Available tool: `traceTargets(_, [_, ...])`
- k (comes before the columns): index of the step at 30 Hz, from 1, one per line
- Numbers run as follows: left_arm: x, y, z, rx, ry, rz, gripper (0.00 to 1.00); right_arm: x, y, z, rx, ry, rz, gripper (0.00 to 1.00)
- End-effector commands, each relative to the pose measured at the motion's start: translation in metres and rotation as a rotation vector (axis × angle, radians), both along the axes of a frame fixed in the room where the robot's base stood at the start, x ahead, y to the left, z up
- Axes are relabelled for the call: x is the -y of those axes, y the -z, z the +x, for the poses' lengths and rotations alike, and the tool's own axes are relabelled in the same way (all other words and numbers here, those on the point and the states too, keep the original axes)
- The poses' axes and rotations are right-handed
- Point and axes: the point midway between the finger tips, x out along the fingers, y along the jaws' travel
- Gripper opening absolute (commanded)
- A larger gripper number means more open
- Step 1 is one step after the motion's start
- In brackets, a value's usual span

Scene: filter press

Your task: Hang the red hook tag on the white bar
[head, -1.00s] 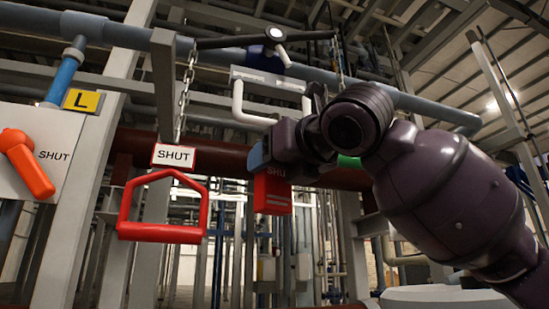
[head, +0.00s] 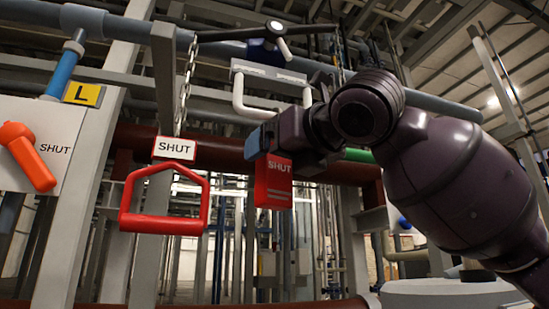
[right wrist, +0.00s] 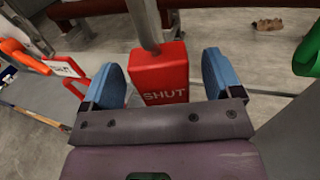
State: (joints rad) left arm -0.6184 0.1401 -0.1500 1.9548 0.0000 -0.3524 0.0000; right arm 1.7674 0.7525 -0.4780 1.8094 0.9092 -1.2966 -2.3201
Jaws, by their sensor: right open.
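The red hook tag (head: 273,184), a red block marked SHUT, is upright below the white bar (head: 270,112), a U-shaped rail. My right gripper (head: 256,143) is in front of the tag's top and hides it in the head view. In the right wrist view, the red tag (right wrist: 160,72) is between the open blue fingers of my right gripper (right wrist: 160,70), with gaps on both sides. A grey bar stands above the tag there. Whether the hook is on the white bar is hidden. My left gripper is not in view.
A red handle (head: 163,222) with a SHUT plate (head: 174,148) hangs on a chain to the left. An orange lever (head: 28,155) is on a panel at far left. A dark red pipe (head: 225,150) runs behind the tag.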

Motion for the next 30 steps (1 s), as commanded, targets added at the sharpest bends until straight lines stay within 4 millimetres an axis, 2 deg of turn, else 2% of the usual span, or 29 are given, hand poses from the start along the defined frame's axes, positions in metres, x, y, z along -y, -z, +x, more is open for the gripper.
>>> traceTargets(9, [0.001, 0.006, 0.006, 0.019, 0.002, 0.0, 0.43, 0.034, 0.001, -0.048, 0.006, 0.002, 0.0, 0.85])
traceTargets(15, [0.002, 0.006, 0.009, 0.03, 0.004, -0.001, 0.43, 0.048, 0.001, -0.069, 0.004, 0.0, 0.0, 0.85])
traceTargets(21, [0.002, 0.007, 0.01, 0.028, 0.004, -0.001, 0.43, 0.054, 0.0, -0.077, 0.001, 0.0, -0.001, 0.85])
traceTargets(30, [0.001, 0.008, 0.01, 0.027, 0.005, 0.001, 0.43, 0.054, 0.0, -0.077, 0.001, 0.0, 0.0, 0.85])
